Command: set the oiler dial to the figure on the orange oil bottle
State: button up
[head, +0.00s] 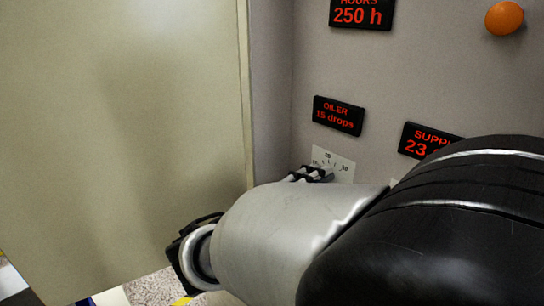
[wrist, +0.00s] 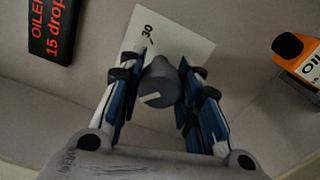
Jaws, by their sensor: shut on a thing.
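The oiler dial (wrist: 158,92) is a grey knob with a pale pointer mark, on a white scale card (wrist: 184,42) on the panel. The figure 30 shows on the card in the wrist view; the head view shows 20 and 10 on it (head: 343,163). My gripper (wrist: 163,78) is shut on the dial, one blue-padded finger on each side. The oiler display (head: 338,115) reads 15 drops. The orange oil bottle (wrist: 305,67) with a black cap is at the right of the wrist view; its figure is out of frame.
An hours display (head: 361,14) reads 250 h. A supply display (head: 427,141) is partly hidden by my arm. An orange round knob (head: 504,18) sits at the panel's upper right. A large pale panel (head: 120,120) stands close on the left.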

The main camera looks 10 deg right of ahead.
dwell(0.4)
jog(key=o, duration=1.1)
jog(key=v, duration=1.2)
